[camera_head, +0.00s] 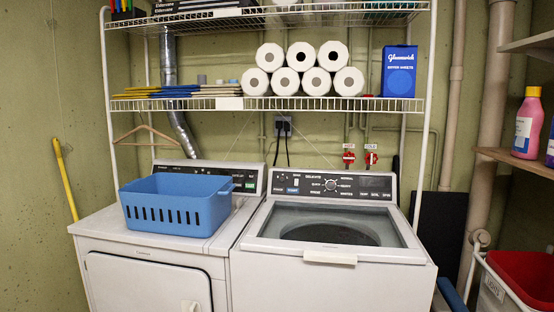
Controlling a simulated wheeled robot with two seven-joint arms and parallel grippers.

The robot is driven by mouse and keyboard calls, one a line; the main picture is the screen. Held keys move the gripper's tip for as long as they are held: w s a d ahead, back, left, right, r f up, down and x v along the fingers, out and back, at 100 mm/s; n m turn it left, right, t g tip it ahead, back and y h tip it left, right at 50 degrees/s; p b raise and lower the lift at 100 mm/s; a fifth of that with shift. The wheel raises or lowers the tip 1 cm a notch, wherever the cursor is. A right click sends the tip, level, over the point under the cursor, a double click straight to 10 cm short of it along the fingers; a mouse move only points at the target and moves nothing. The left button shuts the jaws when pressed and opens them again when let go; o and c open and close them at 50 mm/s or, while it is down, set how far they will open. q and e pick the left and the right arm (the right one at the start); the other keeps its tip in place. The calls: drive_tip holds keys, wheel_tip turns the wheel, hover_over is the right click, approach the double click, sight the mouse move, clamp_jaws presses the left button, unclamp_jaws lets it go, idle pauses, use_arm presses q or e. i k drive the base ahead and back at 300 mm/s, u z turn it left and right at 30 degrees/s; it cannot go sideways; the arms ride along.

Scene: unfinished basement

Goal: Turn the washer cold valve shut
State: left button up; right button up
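Two red-handled valves are on the back wall above the washer (333,250), below the wire shelf. Each has a small white tag above it. The right tag seems to read COLD, so the right valve (371,158) appears to be the cold one. The left valve (348,157) appears to be the hot one. Neither of my grippers is in view, and nothing of mine touches the valves.
A white dryer (150,270) stands left of the washer with a blue basket (175,208) on top. A wire shelf (230,104) holds paper rolls (300,82) and a blue box (399,72) above the valves. Pipes (488,130), a side shelf and a pink bottle (527,125) are at right.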

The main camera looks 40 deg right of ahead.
sight(372, 158)
drive_tip(key=u, duration=2.05)
drive_tip(key=k, duration=1.9)
drive_tip(key=z, duration=1.25)
